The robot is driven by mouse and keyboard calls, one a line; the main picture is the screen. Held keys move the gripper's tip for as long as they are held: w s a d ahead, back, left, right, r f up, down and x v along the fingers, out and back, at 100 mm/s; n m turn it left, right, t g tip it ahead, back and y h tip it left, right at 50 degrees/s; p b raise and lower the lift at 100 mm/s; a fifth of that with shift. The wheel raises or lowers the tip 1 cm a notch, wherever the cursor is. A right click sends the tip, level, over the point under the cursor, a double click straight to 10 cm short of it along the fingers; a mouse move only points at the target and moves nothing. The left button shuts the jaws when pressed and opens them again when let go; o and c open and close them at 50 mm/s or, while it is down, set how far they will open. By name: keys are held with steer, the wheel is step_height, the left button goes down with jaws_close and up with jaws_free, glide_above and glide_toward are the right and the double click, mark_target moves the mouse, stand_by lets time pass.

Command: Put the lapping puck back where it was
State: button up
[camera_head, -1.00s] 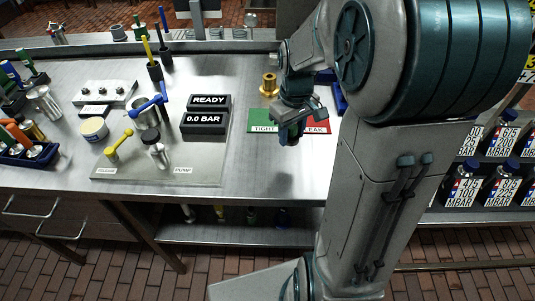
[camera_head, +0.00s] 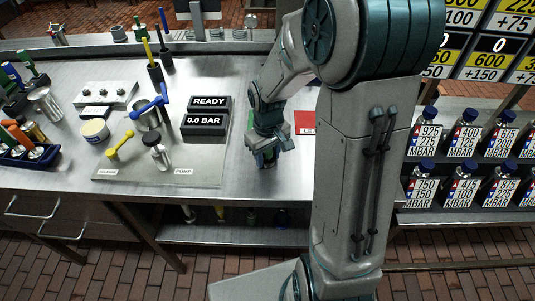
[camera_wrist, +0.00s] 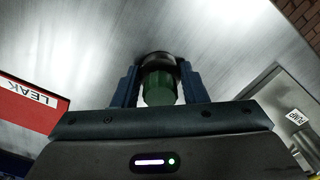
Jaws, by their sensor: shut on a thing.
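In the wrist view my gripper (camera_wrist: 158,88) is shut on a small round piece, which I take for the lapping puck (camera_wrist: 158,86). It has a green body towards me and a dark, rounded far end, between the two blue fingers. In the head view my gripper (camera_head: 266,160) points down over the bare steel bench, right of the grey pump plate (camera_head: 205,172). The held piece is mostly hidden there by the fingers. I cannot tell whether it touches the bench.
The red LEAK panel (camera_head: 305,122) lies behind and right of my gripper. The READY display (camera_head: 209,102) and 0.0 BAR display (camera_head: 204,120) stand to the left. A yellow-handled valve (camera_head: 119,147), blue-handled valve (camera_head: 149,112) and cream tub (camera_head: 94,130) stand further left.

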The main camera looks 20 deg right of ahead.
steer(key=shift+f, duration=0.2)
steer(key=o, duration=1)
steer(key=shift+o, duration=0.2)
steer(key=shift+r, duration=0.1)
step_height(320, 180, up, 11)
steer(key=shift+s+r, duration=0.1)
steer(key=shift+r, duration=0.5)
steer(key=s+r+m+t, duration=0.2)
steer(key=s+m+t, duration=0.1)
steer(key=s, duration=1.1)
steer(key=shift+m, duration=0.3)
steer(key=shift+a+r, duration=0.1)
